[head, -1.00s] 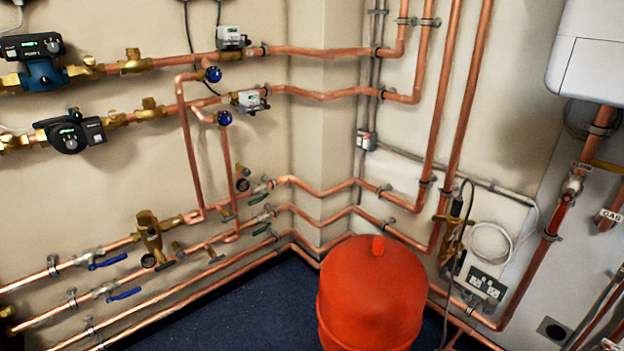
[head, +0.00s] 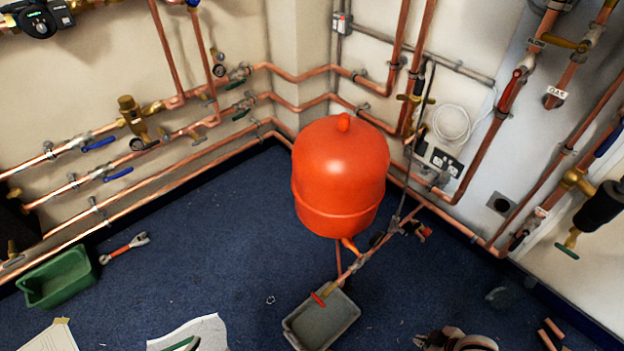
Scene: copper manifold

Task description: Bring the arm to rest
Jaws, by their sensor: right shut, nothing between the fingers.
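My left gripper is not in view.
A red tank (head: 340,178) stands in the corner, with a grey tray (head: 320,322) below it. A green crate (head: 56,278) and a red-handled wrench (head: 125,247) lie at the left. Copper pipes line both walls. Blue floor (head: 215,265) is open left of the tank.

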